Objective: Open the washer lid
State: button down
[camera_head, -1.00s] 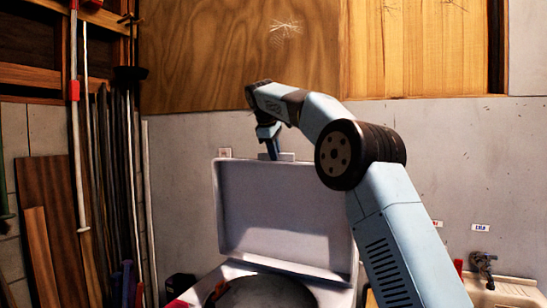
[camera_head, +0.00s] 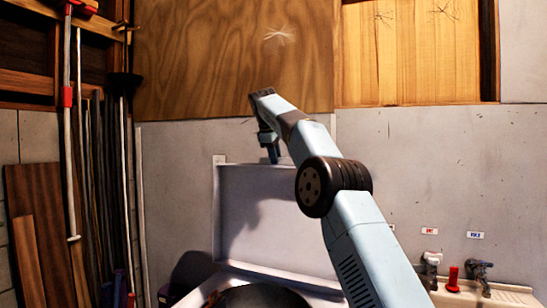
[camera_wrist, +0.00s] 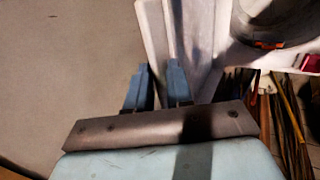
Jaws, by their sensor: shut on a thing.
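The washer lid (camera_head: 262,215) is a pale panel standing raised, close to upright, at the back of the washer (camera_head: 318,284). The dark round drum opening (camera_head: 262,297) shows below it, and also in the wrist view (camera_wrist: 280,22). My gripper (camera_head: 272,157) is at the lid's top edge. In the wrist view, my two blue fingers (camera_wrist: 159,70) straddle the edge of the white lid (camera_wrist: 194,40) and are shut on it. The exact contact is partly hidden between the fingers.
A grey wall (camera_head: 400,150) stands behind the washer. A sink (camera_head: 480,295) with taps (camera_head: 480,268) is at the right. Long poles and boards (camera_head: 95,180) lean at the left. A dark bin (camera_head: 190,275) stands left of the washer.

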jog(key=c, duration=1.2)
grip_release()
jog(key=shift+r, duration=0.1)
jog(key=shift+v, duration=1.2)
jog(key=shift+s+a+r, duration=0.1)
jog(key=shift+s+r, duration=0.05)
jog(key=shift+s, duration=0.05)
jog(key=shift+s+a, duration=0.1)
jog(key=shift+s, duration=0.15)
jog(key=s+a, duration=0.4)
jog(key=s, duration=0.6)
jog(key=shift+a, duration=0.3)
